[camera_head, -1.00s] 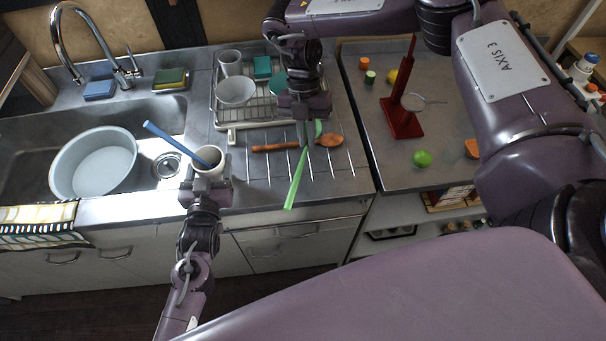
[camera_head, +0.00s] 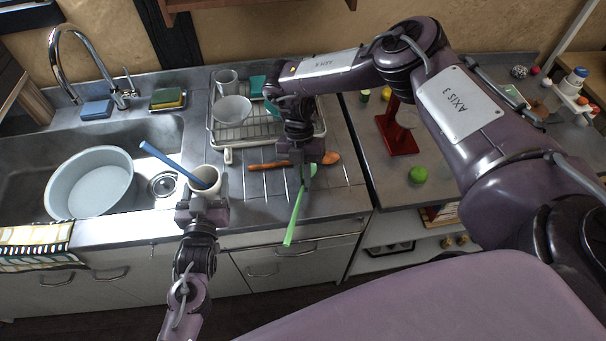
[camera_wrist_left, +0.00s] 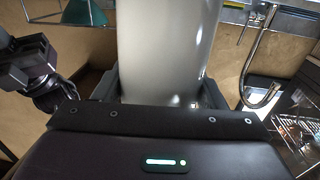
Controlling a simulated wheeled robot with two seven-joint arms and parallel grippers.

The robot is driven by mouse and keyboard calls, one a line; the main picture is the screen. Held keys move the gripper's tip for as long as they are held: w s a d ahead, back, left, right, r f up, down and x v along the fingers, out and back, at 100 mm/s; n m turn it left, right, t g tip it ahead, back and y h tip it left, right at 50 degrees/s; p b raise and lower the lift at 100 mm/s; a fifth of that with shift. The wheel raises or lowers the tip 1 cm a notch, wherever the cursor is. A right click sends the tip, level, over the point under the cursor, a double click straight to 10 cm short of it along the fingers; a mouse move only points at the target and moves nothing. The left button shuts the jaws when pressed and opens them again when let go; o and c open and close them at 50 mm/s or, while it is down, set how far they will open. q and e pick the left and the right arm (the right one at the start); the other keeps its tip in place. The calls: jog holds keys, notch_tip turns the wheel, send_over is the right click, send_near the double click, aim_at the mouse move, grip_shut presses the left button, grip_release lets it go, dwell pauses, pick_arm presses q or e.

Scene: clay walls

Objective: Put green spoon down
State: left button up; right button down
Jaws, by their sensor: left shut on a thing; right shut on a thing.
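The green spoon (camera_head: 294,217) is held by my right gripper (camera_head: 303,168), which is shut on it near its upper end. The long green handle slants down and left over the counter's front edge. I cannot tell whether the spoon touches the counter. My left gripper (camera_head: 203,207) is shut on a white cup (camera_head: 207,181) with a blue utensil (camera_head: 172,164) standing tilted in it. In the left wrist view the cup (camera_wrist_left: 168,50) fills the space between the fingers.
An orange-brown wooden spoon (camera_head: 268,166) lies on the ridged drainboard behind the green spoon. A dish rack (camera_head: 228,144) with dishes stands behind. The sink with a grey basin (camera_head: 92,181) is at left. A red stand (camera_head: 398,140) and a green ball (camera_head: 418,174) are on the right counter.

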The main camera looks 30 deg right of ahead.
jog(key=shift+f, duration=0.3)
jog(key=c, duration=1.5)
grip_release()
jog(key=shift+s, duration=0.1)
jog(key=shift+c, duration=0.2)
jog(key=shift+r, duration=0.1)
jog(key=shift+a+r, duration=0.1)
jog(key=shift+r, duration=0.25)
jog(key=v, duration=1.2)
